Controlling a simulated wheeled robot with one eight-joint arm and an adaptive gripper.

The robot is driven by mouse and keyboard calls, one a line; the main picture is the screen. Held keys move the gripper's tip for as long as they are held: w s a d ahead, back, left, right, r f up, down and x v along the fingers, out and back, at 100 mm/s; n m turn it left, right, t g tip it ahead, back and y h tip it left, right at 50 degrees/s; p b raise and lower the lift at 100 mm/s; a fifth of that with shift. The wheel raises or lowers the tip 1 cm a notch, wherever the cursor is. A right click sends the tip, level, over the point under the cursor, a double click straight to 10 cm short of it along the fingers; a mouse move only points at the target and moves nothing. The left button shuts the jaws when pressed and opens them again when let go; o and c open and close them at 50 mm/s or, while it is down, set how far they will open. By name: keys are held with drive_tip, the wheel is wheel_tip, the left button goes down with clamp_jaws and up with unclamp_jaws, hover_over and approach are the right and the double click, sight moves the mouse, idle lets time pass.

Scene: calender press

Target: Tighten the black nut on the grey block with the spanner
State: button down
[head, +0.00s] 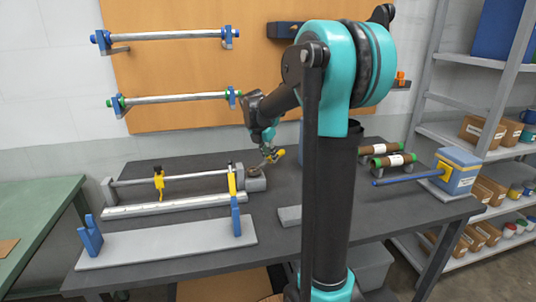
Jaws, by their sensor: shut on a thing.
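The grey block (256,185) sits on the dark table at the right end of the roller frame. The black nut (252,171) shows as a small dark shape on top of it. My gripper (269,151) is just above and to the right of the block, pointing down. It is shut on the spanner, whose small yellow part (277,156) shows beside the fingers. The spanner's jaw is too small to make out, so I cannot tell whether it is around the nut or only beside it.
The roller frame (170,208) with yellow clamps lies left of the block. A grey plate with blue uprights (165,245) is in front. A blue-and-grey box (458,172) with a blue rod and green-ended rollers (388,161) stand at the right. A flat grey piece (290,216) lies near my arm.

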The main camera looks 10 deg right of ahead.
drive_tip(key=shift+s+d+m+g+h, duration=0.25)
drive_tip(key=shift+s+d+m, duration=0.15)
drive_tip(key=shift+s+m, duration=0.35)
drive_tip(key=shift+s+d+m+g+h, duration=0.15)
drive_tip(key=shift+s+d+m+g, duration=0.25)
drive_tip(key=shift+m, duration=0.55)
drive_tip(key=shift+s+d+m+g, duration=0.15)
drive_tip(key=shift+s+m+g, duration=0.1)
drive_tip(key=shift+s+m, duration=0.5)
drive_tip(key=shift+s+d+m+g, duration=0.15)
drive_tip(key=shift+s+m+g, duration=0.05)
drive_tip(key=shift+s+m, duration=0.55)
drive_tip(key=shift+s+m+g, duration=0.7)
drive_tip(key=shift+s+m, duration=0.5)
drive_tip(key=shift+m, duration=0.5)
drive_tip(key=shift+s+a+m+g, duration=0.2)
drive_tip(key=shift+s+m+g, duration=0.1)
drive_tip(key=shift+s+m, duration=0.5)
drive_tip(key=shift+s+a+m+g, duration=0.15)
drive_tip(key=shift+s+m+g, duration=0.15)
drive_tip(key=shift+s+m, duration=0.45)
drive_tip(key=shift+w+m, duration=0.1)
drive_tip(key=shift+m, duration=0.15)
drive_tip(key=shift+w, duration=0.15)
drive_tip(key=shift+w+d+n, duration=0.25)
drive_tip(key=shift+w+n, duration=0.15)
drive_tip(key=shift+n, duration=0.3)
drive_tip(key=shift+r, duration=0.15)
